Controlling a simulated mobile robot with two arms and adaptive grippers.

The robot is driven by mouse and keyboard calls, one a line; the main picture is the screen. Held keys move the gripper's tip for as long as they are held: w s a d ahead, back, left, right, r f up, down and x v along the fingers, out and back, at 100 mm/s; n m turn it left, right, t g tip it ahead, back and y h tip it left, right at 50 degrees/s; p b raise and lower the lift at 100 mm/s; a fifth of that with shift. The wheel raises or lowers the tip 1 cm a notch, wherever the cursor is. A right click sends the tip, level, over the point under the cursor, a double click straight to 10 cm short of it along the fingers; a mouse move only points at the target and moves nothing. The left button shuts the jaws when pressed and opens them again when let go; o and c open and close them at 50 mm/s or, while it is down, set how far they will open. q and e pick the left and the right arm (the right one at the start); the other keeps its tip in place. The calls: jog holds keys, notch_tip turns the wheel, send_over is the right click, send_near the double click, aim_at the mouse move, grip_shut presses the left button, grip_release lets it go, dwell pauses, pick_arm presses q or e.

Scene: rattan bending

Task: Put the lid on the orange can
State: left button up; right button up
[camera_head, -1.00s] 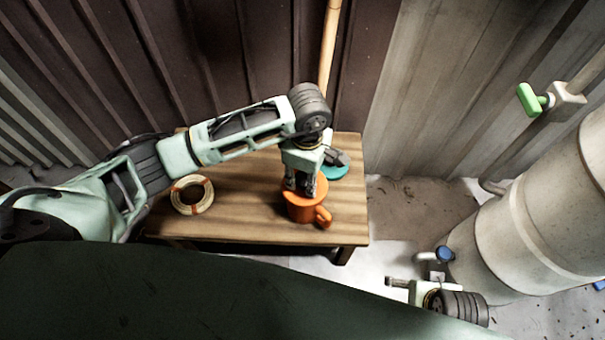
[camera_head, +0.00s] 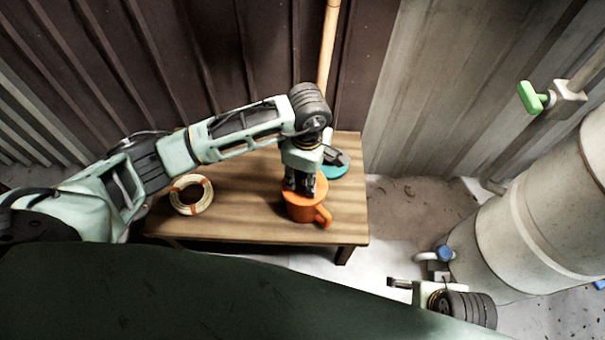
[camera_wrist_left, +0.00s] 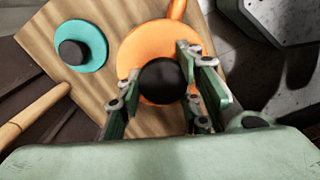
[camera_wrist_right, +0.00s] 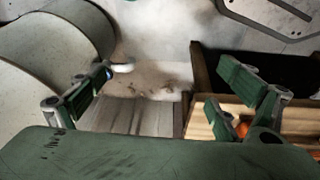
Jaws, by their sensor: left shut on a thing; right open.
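The orange can (camera_head: 306,211), with a side handle, stands near the table's front right. An orange lid (camera_wrist_left: 140,50) with a black knob (camera_wrist_left: 162,82) is directly below my left gripper (camera_head: 304,187), over the can's top. My left gripper is shut on the knob, with its fingers on either side in the left wrist view (camera_wrist_left: 160,90). Whether the lid is fully seated on the rim cannot be told. My right gripper (camera_head: 396,283) is open and empty, off the table to the right; its spread fingers show in the right wrist view (camera_wrist_right: 165,75).
A teal disc (camera_wrist_left: 93,48) with a black knob lies behind the can, partly hidden by my arm in the head view (camera_head: 337,170). A coil of rattan (camera_head: 191,195) lies left on the wooden table (camera_head: 245,215). A pole (camera_head: 328,50) stands behind; a large tank (camera_head: 545,215) is at right.

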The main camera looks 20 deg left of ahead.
jog(key=shift+w, duration=0.2)
dwell(0.3)
jog(key=shift+r, duration=0.1)
jog(key=shift+w+a+r, duration=0.1)
jog(key=shift+w+r, duration=0.1)
jog(key=shift+r, duration=0.25)
jog(key=shift+s, duration=0.25)
jog(key=shift+s+f, duration=0.2)
jog(key=shift+f, duration=0.05)
pick_arm(q)
jog(key=shift+f, duration=0.15)
pick_arm(e)
jog(key=shift+w+r, duration=0.1)
jog(key=shift+r, duration=0.35)
pick_arm(q)
jog(key=shift+b, duration=0.3)
pick_arm(e)
jog(key=shift+w+r, duration=0.1)
jog(key=shift+r, duration=0.15)
